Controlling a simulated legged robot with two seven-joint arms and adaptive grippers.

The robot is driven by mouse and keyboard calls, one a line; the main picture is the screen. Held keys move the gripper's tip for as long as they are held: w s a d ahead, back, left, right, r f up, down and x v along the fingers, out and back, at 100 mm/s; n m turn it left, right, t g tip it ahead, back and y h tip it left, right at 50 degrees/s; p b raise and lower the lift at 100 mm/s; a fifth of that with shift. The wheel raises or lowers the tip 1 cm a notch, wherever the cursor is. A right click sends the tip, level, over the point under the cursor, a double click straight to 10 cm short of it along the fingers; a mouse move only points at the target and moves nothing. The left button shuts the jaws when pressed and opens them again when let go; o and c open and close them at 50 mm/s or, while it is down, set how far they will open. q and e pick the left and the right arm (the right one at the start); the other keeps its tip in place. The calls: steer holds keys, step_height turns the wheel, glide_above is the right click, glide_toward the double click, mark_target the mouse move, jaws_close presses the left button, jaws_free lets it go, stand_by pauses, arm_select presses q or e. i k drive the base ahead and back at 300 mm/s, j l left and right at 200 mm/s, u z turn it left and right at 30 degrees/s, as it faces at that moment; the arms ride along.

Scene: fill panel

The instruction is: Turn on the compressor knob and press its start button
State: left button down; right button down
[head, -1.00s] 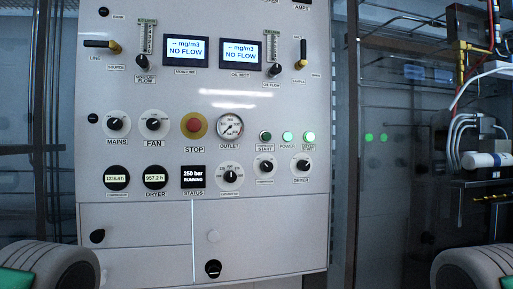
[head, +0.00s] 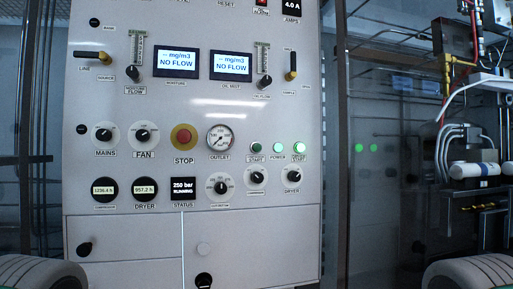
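A small black knob on a white round plate (head: 257,177) sits on the right part of the panel. Its label is too small to read surely, but it may be the compressor knob. Above it is a dark green button (head: 256,147) with a label that reads START. Beside it are a lit green power lamp (head: 278,148) and another lit green button (head: 299,148). The driver or dryer knob (head: 292,175) is to the right. Neither gripper shows; only grey rounded parts of my arms show in the bottom corners, apart from the controls.
The white panel (head: 125,230) also carries a red STOP button (head: 183,137), an outlet gauge (head: 220,138), MAINS (head: 104,134) and FAN (head: 142,135) knobs. The status display (head: 183,190) reads 250 bar RUNNING. Pipes and hoses (head: 472,170) stand at right.

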mark_target(256, 177)
steer(key=k+l, duration=0.2)
steer(key=k, duration=0.2)
steer(key=l+z, duration=0.35)
steer(key=i+l+z, duration=0.5)
steer(key=k+j, duration=0.05)
steer(key=k, duration=0.05)
